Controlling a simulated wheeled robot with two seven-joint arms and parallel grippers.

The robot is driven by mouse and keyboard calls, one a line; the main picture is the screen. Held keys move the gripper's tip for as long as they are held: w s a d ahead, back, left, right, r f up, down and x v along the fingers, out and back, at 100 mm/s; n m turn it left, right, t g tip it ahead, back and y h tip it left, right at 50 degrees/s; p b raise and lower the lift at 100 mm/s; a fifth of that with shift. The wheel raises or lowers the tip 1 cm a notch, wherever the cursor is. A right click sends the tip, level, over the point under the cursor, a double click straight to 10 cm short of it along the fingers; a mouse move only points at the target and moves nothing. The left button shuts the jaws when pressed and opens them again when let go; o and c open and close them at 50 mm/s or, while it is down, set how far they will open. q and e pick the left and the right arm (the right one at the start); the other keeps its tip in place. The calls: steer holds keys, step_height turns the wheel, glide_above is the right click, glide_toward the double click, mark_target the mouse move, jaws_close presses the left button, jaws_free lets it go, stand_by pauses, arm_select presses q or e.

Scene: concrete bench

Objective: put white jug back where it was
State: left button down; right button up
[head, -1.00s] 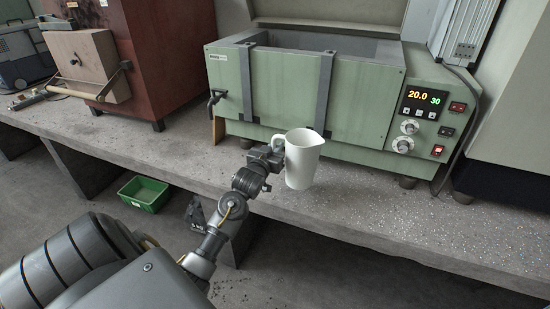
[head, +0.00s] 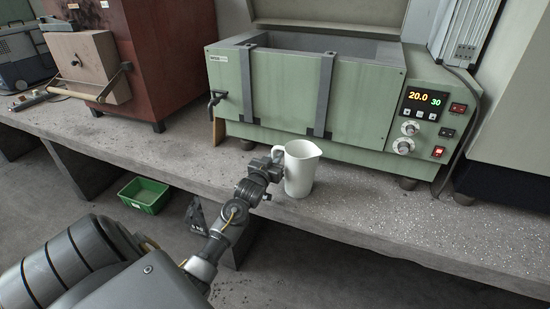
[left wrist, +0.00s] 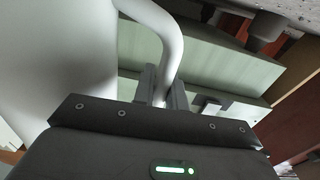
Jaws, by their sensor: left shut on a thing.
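The white jug (head: 301,170) is upright at the front part of the concrete bench, in front of the green water bath. Its handle is on the left and its spout points right. My left gripper (head: 274,166) is shut on the handle. In the left wrist view the jug's body (left wrist: 60,60) fills the left side, and the handle runs down between the fingers of the left gripper (left wrist: 160,92). I cannot tell whether the jug's base touches the bench. My right gripper is not in view.
The green bath (head: 290,95) with its lit control panel stands behind the jug. A red-brown cabinet (head: 165,50) is at the left. The bench top (head: 400,215) is clear right of the jug. A green bin (head: 144,194) is on the floor.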

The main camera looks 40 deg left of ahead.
arm_select(q)
steer(key=c, duration=1.5)
jaws_free()
steer(key=shift+o, duration=0.3)
steer(key=shift+r, duration=0.2)
steer(key=v, duration=1.2)
